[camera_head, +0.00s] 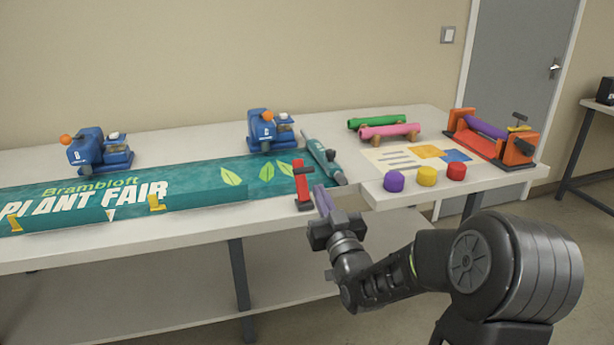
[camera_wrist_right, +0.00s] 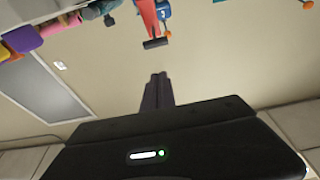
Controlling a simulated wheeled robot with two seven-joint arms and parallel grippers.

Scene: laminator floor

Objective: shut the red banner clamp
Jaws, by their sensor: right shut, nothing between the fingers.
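The red banner clamp (camera_head: 302,185) stands at the front edge of the table by the right end of the teal banner (camera_head: 190,193). Its red arm stands upright, with a short crosspiece near the top. It also shows in the right wrist view (camera_wrist_right: 148,16), with a dark bar at its end. My right gripper (camera_head: 322,198) is shut and empty, just right of the clamp and apart from it. Its closed fingers (camera_wrist_right: 158,78) point toward the clamp's side of the wrist view. My left gripper is not in view.
A teal tool (camera_head: 322,160) lies behind the red clamp. Purple, yellow (camera_head: 427,176) and red caps stand to the right along the front edge. Blue machines (camera_head: 268,130) and an orange laminator (camera_head: 495,138) stand farther back.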

